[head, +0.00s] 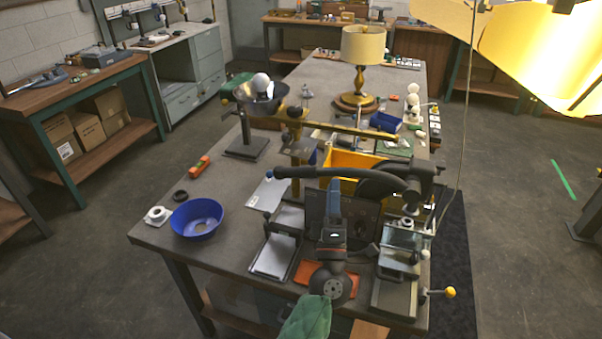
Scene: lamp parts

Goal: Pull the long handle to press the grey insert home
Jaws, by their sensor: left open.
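The long handle (300,172) is a black lever with a thick grip at its left end. It runs nearly level to the dark press (424,178) at the table's right side. Grey metal parts (403,232) stand below the press head; I cannot tell which is the grey insert or how deep it sits. My left gripper (334,188) reaches up from the bottom centre, its blue-tipped fingers just under the handle in the picture. It is open, and I cannot tell whether it touches the handle. My right gripper is not in view.
A blue bowl (196,218) and a white round part (157,215) lie at the table's left front. A grey tray (273,258) is left of my gripper. A yellow bin (350,162) and a brass lamp (360,75) stand behind. A yellow-knobbed fixture (397,292) is at right front.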

